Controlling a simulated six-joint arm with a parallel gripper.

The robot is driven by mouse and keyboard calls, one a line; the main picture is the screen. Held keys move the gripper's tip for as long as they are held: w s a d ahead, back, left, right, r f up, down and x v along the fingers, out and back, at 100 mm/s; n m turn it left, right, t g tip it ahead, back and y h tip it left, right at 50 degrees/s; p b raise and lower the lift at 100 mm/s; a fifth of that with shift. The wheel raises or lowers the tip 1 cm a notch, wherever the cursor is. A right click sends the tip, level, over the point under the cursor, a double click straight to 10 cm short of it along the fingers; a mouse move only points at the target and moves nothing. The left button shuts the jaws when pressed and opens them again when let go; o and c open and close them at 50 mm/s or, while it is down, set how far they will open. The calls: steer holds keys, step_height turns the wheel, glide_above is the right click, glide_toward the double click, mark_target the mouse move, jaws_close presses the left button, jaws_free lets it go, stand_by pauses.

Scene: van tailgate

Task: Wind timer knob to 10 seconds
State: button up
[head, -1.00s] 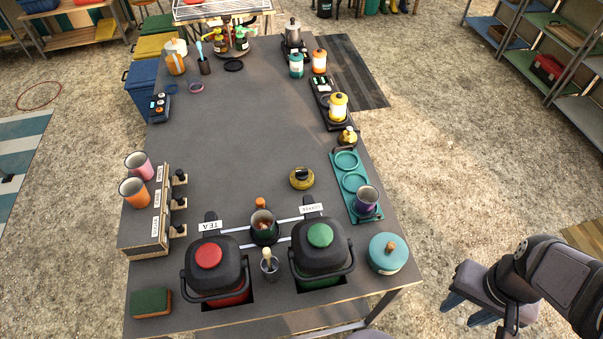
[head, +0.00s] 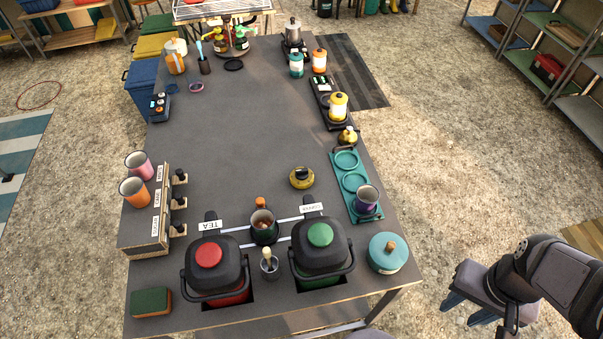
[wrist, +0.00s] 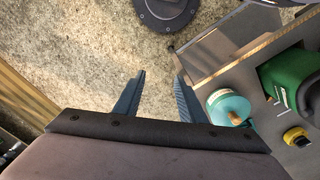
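The timer (head: 302,178) is a round yellow body with a black knob on top. It sits on the grey table right of centre, behind the green-lidded coffee container. In the wrist view a yellow, dark-topped round thing, apparently the timer (wrist: 296,136), shows at the right edge. The knob's setting is too small to read. My gripper (head: 462,308) hangs off the table's right side, over the gravel, well away from the timer. In the wrist view the gripper's blue fingers (wrist: 160,76) are apart, with nothing between them.
The teal canister (head: 387,254) stands at the near right table corner, closest to my gripper. The coffee container (head: 322,262) stands in front. The table's middle is clear.

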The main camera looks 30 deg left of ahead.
steer(key=shift+o, duration=1.3)
steer(key=shift+w, duration=0.1)
steer(key=w+a+r+n+t, duration=0.1)
steer(key=w+a+r+n, duration=0.1)
steer(key=w+a, duration=0.6)
steer(key=n+t+y, duration=0.2)
steer(key=n+y, duration=0.1)
steer(key=n, duration=0.4)
glide_toward(302, 170)
steer(key=shift+p+x, duration=1.05)
steer(key=shift+x, duration=2.75)
steer(key=c, duration=1.1)
